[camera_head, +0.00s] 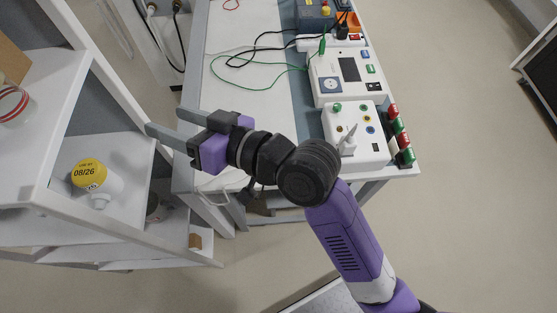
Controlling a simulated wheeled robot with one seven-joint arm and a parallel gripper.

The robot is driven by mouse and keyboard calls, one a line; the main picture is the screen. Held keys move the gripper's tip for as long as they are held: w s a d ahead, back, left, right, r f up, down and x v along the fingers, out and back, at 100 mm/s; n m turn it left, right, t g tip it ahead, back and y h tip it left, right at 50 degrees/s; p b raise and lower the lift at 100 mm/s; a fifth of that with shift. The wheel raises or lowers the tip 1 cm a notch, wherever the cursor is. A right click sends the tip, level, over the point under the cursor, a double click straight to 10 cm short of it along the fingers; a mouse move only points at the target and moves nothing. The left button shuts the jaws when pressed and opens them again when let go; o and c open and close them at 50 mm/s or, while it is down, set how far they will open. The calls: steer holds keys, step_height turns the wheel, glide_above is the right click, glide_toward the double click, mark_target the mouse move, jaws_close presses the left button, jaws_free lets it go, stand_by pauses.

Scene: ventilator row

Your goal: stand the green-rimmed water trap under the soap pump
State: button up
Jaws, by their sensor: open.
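I cannot make out a green-rimmed water trap in this view. I see nothing that is clearly a soap pump. A white container with a yellow round top marked 08/26 (90,175) is on the left shelf unit, with a white knob-like part at its lower side. My gripper (164,120) is open and empty, its two grey fingers pointing left between the bench and the shelf unit. It is above and to the right of the yellow-topped container, apart from it in the picture.
The shelf unit (45,190) fills the left, with a red-striped white round item (14,104) on an upper shelf. The bench (225,85) carries white instrument boxes (340,75), cables and several red and green cylinders (400,137). Floor (470,220) is clear at right.

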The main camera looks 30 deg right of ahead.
steer(key=s+d+f+m+t+h, duration=0.2)
steer(key=s+d+f+m+h, duration=0.15)
steer(key=s+d+f, duration=0.4)
steer(key=s+d+f+h, duration=0.2)
steer(key=s+d, duration=0.3)
steer(key=s, duration=0.3)
steer(key=s+d+f+h, duration=0.2)
steer(key=s+d+h, duration=0.1)
steer(key=s+d, duration=0.3)
steer(key=shift+s+d+h, duration=0.15)
steer(key=shift+s+h, duration=0.2)
steer(key=shift+s, duration=0.9)
steer(key=shift+o, duration=0.5)
steer(key=s+d+r, duration=0.2)
steer(key=s, duration=0.4)
steer(key=shift+s+d+r+n+h, duration=0.2)
steer(key=shift+s+d+n+h, duration=0.1)
steer(key=shift+s+n, duration=0.15)
steer(key=shift+o, duration=1.4)
steer(key=shift+s+r, duration=0.15)
